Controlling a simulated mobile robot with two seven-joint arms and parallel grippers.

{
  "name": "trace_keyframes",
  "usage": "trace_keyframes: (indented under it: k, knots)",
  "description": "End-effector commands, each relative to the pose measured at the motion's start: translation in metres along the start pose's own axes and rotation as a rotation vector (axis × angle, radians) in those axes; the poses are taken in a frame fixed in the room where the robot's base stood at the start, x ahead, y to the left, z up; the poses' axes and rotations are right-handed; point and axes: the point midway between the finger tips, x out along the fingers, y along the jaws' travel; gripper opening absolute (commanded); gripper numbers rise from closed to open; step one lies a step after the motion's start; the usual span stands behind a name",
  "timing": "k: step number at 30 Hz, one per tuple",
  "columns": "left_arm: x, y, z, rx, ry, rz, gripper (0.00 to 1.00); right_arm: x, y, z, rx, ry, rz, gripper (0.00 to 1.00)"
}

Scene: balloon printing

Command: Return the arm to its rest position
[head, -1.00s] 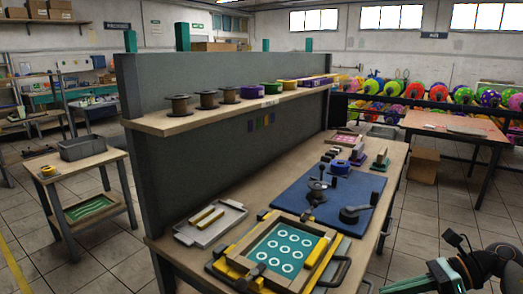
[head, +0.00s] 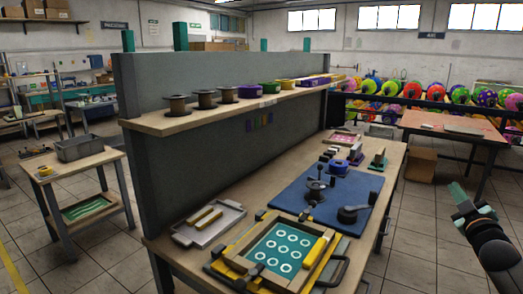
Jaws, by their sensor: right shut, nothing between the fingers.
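My right gripper (head: 458,192) shows at the right edge of the head view, with green fingers on a dark wrist. It points up and to the left, shut and empty. It hangs over the open floor to the right of the workbench (head: 268,187), clear of the bench and of everything on it. My left gripper is not in view.
On the bench are a wooden screen frame (head: 228,262), a blue mat (head: 290,203) with dark fittings and a grey tray (head: 190,239). Tiled floor (head: 412,225) is free right of the bench.

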Motion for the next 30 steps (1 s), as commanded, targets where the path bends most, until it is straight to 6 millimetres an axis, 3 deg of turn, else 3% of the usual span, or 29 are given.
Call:
trace_keyframes:
  k: [3, 6, 11, 17, 21, 25, 30]
  knots:
    - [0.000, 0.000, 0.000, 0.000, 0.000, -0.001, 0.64, -0.004, -0.014, 0.038, 0.210, -0.189, -0.047, 0.00]
    - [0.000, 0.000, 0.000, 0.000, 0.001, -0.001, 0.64, -0.027, -0.076, 0.050, 0.212, -0.204, -0.136, 0.00]
    - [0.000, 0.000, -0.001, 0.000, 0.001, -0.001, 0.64, -0.074, -0.162, 0.068, 0.237, -0.240, -0.267, 0.00]
    - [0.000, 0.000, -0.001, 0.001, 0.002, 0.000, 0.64, -0.171, -0.273, 0.087, 0.308, -0.311, -0.452, 0.00]
    - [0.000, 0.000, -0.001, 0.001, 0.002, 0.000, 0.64, -0.256, -0.337, 0.093, 0.384, -0.379, -0.574, 0.00]
    - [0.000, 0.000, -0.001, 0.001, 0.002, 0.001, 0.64, -0.339, -0.380, 0.091, 0.466, -0.454, -0.667, 0.00]
    - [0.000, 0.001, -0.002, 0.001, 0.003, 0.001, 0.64, -0.423, -0.406, 0.082, 0.560, -0.545, -0.742, 0.00]
